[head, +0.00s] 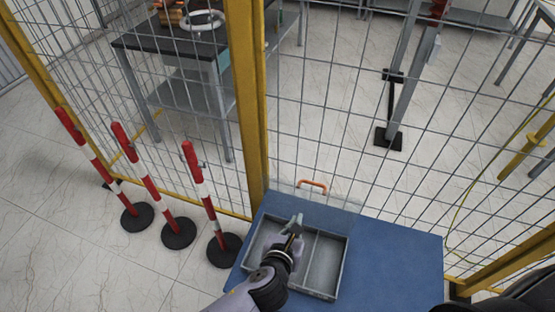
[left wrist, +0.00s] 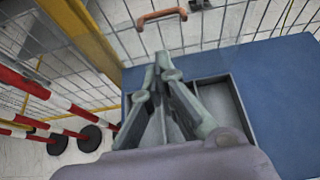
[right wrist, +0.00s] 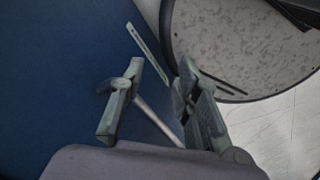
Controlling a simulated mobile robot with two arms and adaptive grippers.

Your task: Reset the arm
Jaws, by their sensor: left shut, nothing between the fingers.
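My left gripper (head: 294,222) reaches from the bottom of the head view over a grey two-compartment tray (head: 323,265). Its fingers are shut and empty. In the left wrist view the fingertips (left wrist: 164,66) meet in front of the tray (left wrist: 231,98). My right gripper (right wrist: 160,68) shows only in the right wrist view. Its two fingers stand apart, over a dark blue surface. A thin pale rod (right wrist: 155,121) shows between them; I cannot tell how far below it lies.
The tray stands on a blue tabletop (head: 395,250) with clear room at right. An orange handle (head: 312,185) is at the far edge, by the yellow-framed mesh fence (head: 252,100). Red-white posts (head: 202,190) stand at left. A grey slotted strip (right wrist: 148,52) lies near the right gripper.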

